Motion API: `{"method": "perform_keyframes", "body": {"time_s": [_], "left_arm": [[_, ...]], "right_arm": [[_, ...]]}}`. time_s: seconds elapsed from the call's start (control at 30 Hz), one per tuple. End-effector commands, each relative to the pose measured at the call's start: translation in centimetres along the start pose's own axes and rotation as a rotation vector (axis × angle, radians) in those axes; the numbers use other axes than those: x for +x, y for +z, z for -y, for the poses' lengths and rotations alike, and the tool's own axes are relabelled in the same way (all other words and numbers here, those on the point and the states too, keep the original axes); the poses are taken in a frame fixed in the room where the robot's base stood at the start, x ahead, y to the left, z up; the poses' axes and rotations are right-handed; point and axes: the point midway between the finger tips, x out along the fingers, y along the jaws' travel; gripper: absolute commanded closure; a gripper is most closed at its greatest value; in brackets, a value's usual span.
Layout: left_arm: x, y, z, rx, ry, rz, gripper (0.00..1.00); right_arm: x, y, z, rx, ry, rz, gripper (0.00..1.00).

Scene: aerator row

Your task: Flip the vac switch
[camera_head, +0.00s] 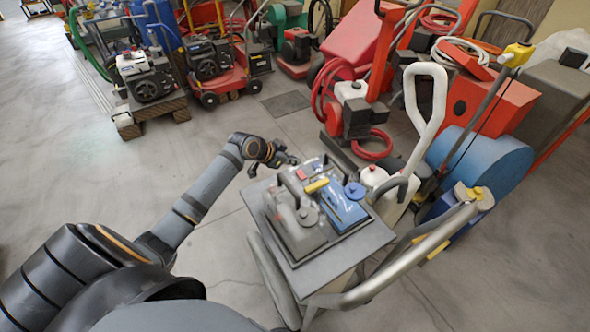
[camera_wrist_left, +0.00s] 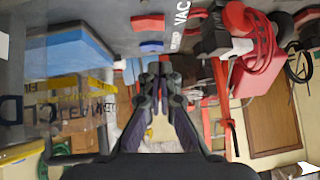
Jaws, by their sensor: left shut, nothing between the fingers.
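In the head view my left gripper (camera_head: 284,161) is at the back left edge of the grey machine (camera_head: 297,226), near a small red part (camera_head: 301,174). My right gripper is out of view.
The machine sits on a grey cart platform (camera_head: 330,268) beside a blue box (camera_head: 345,207) and a yellow part (camera_head: 317,185). A pale cart handle (camera_head: 425,110) rises behind. Red equipment (camera_head: 495,105) crowds the back right.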

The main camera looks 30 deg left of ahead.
Motion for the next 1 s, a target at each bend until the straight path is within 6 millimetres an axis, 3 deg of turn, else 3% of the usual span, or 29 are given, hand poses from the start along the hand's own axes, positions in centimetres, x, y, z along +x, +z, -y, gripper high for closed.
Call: {"method": "perform_keyframes", "body": {"time_s": [0.1, 0.3, 1.0], "left_arm": [[2.1, 0.5, -0.1, -0.003, 0.003, 0.002, 1.00], [3.8, 2.4, 0.0, 0.000, 0.001, 0.002, 1.00], [4.7, 3.4, 0.2, 0.000, 0.000, 0.002, 1.00]], "right_arm": [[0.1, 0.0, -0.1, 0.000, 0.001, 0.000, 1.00], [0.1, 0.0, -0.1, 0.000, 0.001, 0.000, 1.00], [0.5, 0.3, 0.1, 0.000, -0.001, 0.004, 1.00]]}}
